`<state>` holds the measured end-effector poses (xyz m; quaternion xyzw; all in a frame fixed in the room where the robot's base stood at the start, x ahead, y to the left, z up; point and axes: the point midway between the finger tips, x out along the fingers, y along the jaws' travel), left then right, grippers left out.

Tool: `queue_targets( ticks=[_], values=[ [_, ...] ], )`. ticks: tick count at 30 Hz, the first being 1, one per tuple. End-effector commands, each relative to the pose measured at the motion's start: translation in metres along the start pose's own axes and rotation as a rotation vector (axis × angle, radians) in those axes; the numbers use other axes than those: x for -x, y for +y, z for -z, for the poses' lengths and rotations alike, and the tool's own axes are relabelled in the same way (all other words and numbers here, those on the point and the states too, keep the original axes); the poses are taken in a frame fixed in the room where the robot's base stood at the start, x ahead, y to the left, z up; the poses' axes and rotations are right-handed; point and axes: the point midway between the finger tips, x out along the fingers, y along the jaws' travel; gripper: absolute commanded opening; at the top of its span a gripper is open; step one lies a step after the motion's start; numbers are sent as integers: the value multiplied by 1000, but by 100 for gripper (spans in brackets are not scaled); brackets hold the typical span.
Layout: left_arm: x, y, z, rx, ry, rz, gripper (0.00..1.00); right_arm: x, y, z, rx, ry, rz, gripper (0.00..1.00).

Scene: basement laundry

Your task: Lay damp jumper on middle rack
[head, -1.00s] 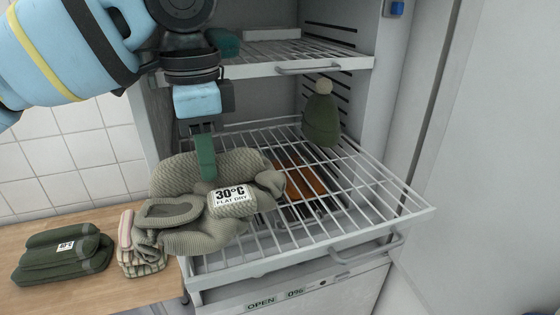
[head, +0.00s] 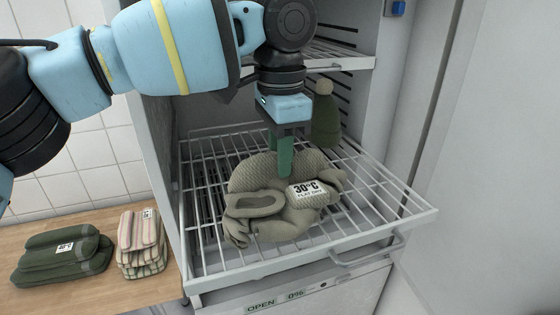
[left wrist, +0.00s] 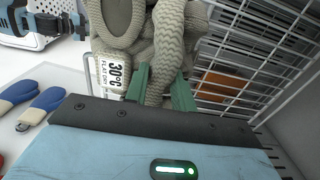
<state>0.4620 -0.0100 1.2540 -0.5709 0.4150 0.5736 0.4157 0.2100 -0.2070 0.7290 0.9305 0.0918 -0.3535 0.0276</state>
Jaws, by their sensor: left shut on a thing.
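The grey-green knitted jumper (head: 268,180) is bunched over the middle of the pulled-out wire rack (head: 365,225) in the head view. Its white label reads 30°C FLAT DRY. My left gripper (head: 285,172) points down from above with its green fingers shut on the jumper. The left wrist view shows the fingers (left wrist: 160,88) pinching a ribbed fold of the jumper (left wrist: 168,45), with the rack's wires (left wrist: 270,50) beside it. I cannot tell whether the jumper rests on the wires or hangs just above them.
A green bobble hat (head: 326,120) is at the rack's back right. An upper rack (head: 340,62) is above, close to my arm. A dark green folded garment (head: 60,258) and a striped folded stack (head: 140,245) are on the wooden counter (head: 95,295).

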Motion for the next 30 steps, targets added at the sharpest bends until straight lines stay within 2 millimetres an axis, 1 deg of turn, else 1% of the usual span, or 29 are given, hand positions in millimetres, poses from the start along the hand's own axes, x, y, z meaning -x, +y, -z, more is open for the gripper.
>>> queue_targets(
  ticks=[1,5,17,18,22,30],
  values=[
    [-1,1,-1,1,3,8,0,0,1,6,2,12,-2,36],
    [-12,1,-1,1,5,6,0,0,1,9,3,18,-3,36],
    [-18,1,0,0,5,2,0,0,2,5,3,10,-3,36],
    [-19,0,0,0,4,3,29,0,2,5,3,10,-3,36],
    [-18,0,0,0,4,3,46,0,2,5,3,10,-3,36],
    [-18,0,0,1,4,3,47,0,2,5,4,10,-4,36]
  ],
)
